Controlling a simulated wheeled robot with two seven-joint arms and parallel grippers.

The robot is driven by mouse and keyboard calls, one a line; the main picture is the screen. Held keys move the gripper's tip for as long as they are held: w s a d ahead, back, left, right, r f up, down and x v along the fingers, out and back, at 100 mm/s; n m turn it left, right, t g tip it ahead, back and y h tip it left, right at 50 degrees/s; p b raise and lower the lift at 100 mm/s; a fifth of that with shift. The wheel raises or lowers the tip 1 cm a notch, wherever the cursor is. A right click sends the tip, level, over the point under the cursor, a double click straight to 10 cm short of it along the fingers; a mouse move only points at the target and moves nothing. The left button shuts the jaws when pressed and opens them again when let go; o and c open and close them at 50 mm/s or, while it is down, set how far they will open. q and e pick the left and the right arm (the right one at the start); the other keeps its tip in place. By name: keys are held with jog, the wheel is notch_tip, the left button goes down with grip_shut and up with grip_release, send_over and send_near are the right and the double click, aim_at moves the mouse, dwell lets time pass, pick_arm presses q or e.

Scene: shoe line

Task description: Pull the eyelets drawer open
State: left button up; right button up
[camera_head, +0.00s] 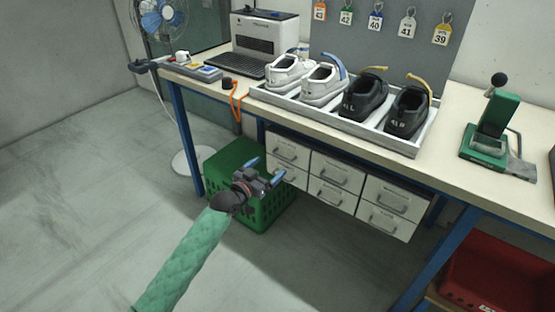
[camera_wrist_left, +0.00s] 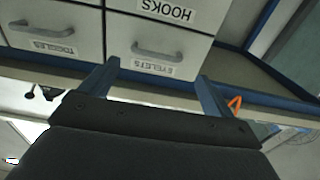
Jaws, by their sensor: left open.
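The eyelets drawer (camera_head: 289,148) is the top left one in the white drawer unit under the bench. Its front looks flush with its neighbours. The left wrist view is upside down and shows the drawer's EYELETS label (camera_wrist_left: 153,68) and its grey bar handle (camera_wrist_left: 157,51). My left gripper (camera_head: 265,171) is open and empty, in front of the unit's left end and apart from the handle. In the left wrist view its two blue fingers (camera_wrist_left: 157,85) stand wide apart, with the label between them. My right gripper is not in view.
A hooks drawer (camera_wrist_left: 180,12) lies below the eyelets one, and a toggles drawer (camera_wrist_left: 45,44) beside it. A green crate (camera_head: 225,165) stands on the floor close to my left gripper. An orange cord (camera_head: 235,100) hangs off the bench edge. A shoe tray (camera_head: 400,142) sits on the bench.

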aim_at(299, 155)
pick_arm(q)
jog(key=shift+x, duration=3.15)
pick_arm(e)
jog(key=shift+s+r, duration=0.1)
pick_arm(q)
jog(key=shift+s, duration=0.1)
jog(key=shift+c, duration=0.2)
